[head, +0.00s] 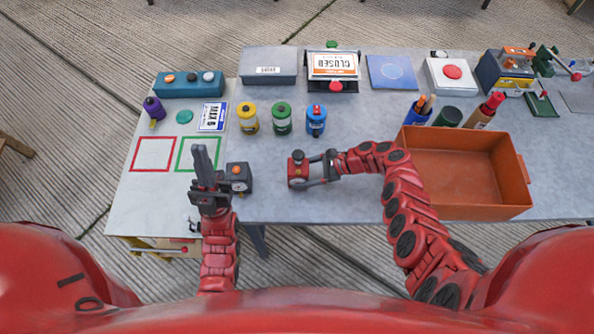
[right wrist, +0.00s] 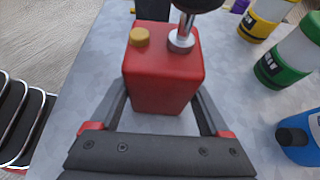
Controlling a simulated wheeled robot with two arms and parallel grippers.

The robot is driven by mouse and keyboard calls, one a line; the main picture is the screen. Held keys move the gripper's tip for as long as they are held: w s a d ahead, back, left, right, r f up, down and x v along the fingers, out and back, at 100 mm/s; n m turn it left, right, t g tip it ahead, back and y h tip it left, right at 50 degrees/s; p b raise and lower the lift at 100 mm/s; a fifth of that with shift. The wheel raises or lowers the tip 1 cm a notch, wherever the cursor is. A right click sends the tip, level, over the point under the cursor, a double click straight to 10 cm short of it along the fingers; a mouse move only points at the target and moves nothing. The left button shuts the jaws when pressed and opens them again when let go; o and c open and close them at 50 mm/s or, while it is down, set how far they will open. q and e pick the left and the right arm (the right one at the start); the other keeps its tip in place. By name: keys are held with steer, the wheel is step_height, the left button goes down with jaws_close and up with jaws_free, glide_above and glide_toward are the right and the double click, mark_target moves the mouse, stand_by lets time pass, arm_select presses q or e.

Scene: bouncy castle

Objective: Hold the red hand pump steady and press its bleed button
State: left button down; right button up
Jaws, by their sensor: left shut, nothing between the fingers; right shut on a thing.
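The red hand pump (head: 296,174) stands on the grey table, left of the orange crate. In the right wrist view its red body (right wrist: 165,82) has a yellow button (right wrist: 139,37) on top and a metal shaft under a dark knob (right wrist: 197,5). My right gripper (head: 308,168) is shut on the pump, one finger on each side of its body. My left gripper (head: 203,158) is shut and empty, left of the pump and apart from it, its fingers pointing away from me.
A dark box with an orange-topped dial (head: 238,178) stands right beside my left gripper. Yellow (head: 248,118), green (head: 281,118) and blue (head: 316,121) canisters stand behind the pump. An orange crate (head: 524,171) is at right. Bare table lies between the dark box and the pump.

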arm_select(q)
steer(key=w+a+r+n+g+y, duration=0.1)
steer(key=w+a+n+g+y, duration=0.15)
steer(key=w, duration=0.45)
steer(key=w+a+n+g+y, duration=0.1)
steer(key=w+n+g+y, duration=0.2)
steer(key=w, duration=0.4)
steer(key=w+d+f+g+h, duration=0.2)
steer(key=w+d+g+h, duration=0.35)
steer(key=w, duration=0.35)
steer(key=m+g+h, duration=0.3)
steer(key=m+g, duration=0.1)
steer(key=g, duration=1.2)
glide_above(296, 175)
step_height(296, 175, down, 17)
steer(key=shift+s+f, duration=0.1)
steer(key=shift+f, duration=4.1)
